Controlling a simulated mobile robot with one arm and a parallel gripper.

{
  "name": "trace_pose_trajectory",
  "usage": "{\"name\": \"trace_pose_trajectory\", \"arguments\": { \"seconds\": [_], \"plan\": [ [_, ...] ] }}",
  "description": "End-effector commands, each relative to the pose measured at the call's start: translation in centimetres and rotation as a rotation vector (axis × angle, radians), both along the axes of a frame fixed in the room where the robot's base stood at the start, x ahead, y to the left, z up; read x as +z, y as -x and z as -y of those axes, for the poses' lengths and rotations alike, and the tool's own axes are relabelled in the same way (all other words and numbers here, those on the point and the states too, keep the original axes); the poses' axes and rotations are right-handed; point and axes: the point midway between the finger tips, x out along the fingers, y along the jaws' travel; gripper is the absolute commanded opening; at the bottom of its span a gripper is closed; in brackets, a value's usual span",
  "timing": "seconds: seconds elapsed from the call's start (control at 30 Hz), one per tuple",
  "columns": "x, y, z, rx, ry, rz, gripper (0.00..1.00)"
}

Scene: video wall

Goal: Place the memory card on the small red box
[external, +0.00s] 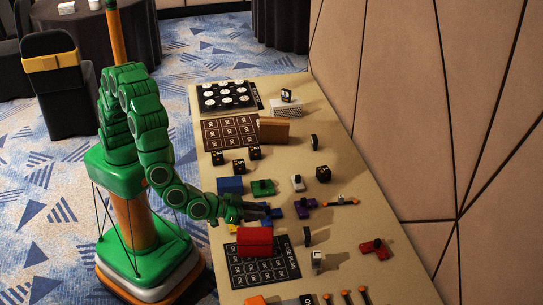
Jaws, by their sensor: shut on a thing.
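My gripper (264,211) is low over the tan table, near its left side, with the green arm reaching in from the left. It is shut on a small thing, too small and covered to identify. A blue piece (275,213) shows right at the fingertips; I cannot tell whether it is held or lies on the table. A red box (255,242) sits just below the gripper in the picture, on a black printed mat (266,273). The gripper is apart from this box. I cannot clearly make out a memory card.
A blue box (230,186) and a green piece (264,187) lie just beyond the gripper. Blue and purple pieces (306,203) are to its right. A black disc (307,236) stands right of the red box. Another red piece (374,248) lies further right.

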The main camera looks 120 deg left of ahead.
Motion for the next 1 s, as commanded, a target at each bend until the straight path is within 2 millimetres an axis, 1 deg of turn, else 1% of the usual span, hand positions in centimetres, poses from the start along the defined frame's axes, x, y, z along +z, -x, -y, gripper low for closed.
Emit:
{"name": "trace_pose_trajectory", "arguments": {
  "seconds": [0.1,0.43,0.73,1.0],
  "plan": [
    [-0.7,-0.5,0.0,0.001,-0.001,-0.001,0.0],
    [-1.6,-1.3,0.0,0.001,-0.002,0.0,0.0],
    [-4.4,-1.4,0.0,0.001,-0.002,0.001,0.0],
    [-4.6,-1.4,0.0,0.001,-0.001,0.002,0.0]
  ]
}}
